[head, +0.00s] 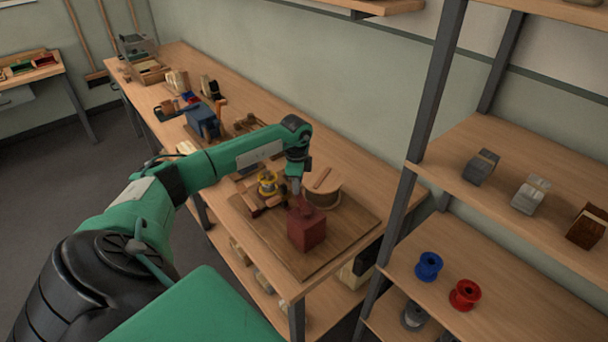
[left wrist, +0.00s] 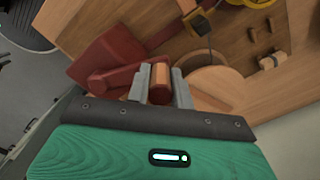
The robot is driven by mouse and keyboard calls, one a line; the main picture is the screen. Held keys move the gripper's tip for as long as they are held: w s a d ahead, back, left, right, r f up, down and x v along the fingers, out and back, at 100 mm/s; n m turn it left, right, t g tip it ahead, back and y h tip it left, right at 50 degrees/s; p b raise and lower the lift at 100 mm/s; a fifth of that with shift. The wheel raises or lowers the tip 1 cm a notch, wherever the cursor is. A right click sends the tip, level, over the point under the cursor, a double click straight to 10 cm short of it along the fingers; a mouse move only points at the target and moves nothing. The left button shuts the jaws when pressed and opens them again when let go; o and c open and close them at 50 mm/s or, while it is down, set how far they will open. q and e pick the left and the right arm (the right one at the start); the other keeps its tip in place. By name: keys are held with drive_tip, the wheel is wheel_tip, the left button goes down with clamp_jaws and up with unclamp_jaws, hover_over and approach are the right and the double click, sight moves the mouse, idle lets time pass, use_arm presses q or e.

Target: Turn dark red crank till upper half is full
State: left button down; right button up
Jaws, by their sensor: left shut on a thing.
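The dark red crank (left wrist: 110,79) shows in the left wrist view, its arm reaching from a dark red block to a brownish grip (left wrist: 160,84). The dark red block (head: 308,231) stands on a wooden board (head: 292,253) in the head view. My left gripper (head: 296,192) points down beside the block; in the left wrist view its two grey fingers (left wrist: 158,86) are closed around the crank's grip. My right gripper is out of view.
A yellow spool (head: 267,185) stands on the board left of the gripper. A blue device (head: 203,121) and other tools crowd the bench further back. A shelf rack with a blue spool (head: 428,267) and a red spool (head: 465,295) stands at the right.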

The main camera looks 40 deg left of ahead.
use_arm(q)
drive_tip(key=shift+s+a+r, duration=0.1)
drive_tip(key=shift+s+a, duration=0.25)
drive_tip(key=shift+s, duration=0.1)
drive_tip(key=shift+s+a+f, duration=0.1)
drive_tip(key=shift+s, duration=0.65)
drive_tip(key=shift+s+a+f, duration=0.1)
drive_tip(key=shift+s, duration=0.6)
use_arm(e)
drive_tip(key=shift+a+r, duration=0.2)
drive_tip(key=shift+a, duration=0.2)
use_arm(q)
drive_tip(key=c, duration=1.2)
unclamp_jaws()
drive_tip(key=shift+c, duration=0.2)
drive_tip(key=shift+d+r, duration=0.1)
drive_tip(key=shift+r, duration=0.05)
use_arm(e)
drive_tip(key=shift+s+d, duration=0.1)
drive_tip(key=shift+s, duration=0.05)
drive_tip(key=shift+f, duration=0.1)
